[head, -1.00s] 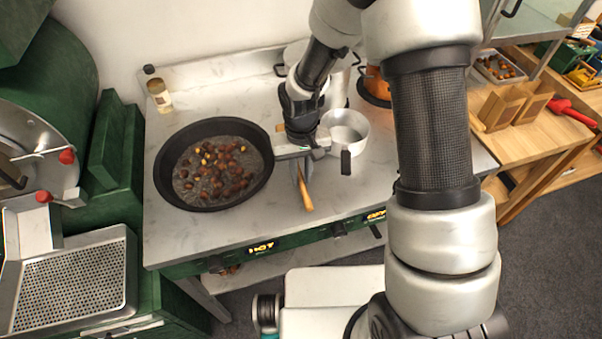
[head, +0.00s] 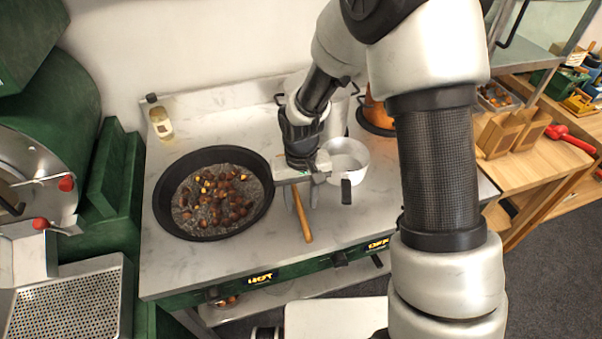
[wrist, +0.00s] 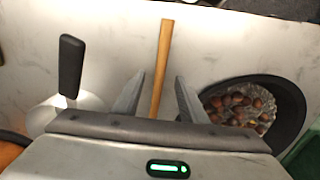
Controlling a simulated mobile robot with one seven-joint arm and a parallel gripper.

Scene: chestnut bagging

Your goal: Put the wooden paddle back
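The wooden paddle shows as a light brown handle (head: 303,222) near the front of the marble worktop, between the roasting pan and the small steel pot. Its far part is hidden under my gripper. My gripper (head: 302,200) is above it, with its two fingers apart, one on each side of the handle. In the wrist view the handle (wrist: 162,60) runs between the open fingers (wrist: 158,92), with a visible gap on both sides. It looks to be lying on the worktop and not gripped.
The black pan (head: 160,208) with chestnuts stands left of my gripper. The steel pot (head: 348,160) with a black handle stands close on the right. A copper pot (head: 377,113) is behind. The worktop's front edge has lit HOT and OFF labels.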

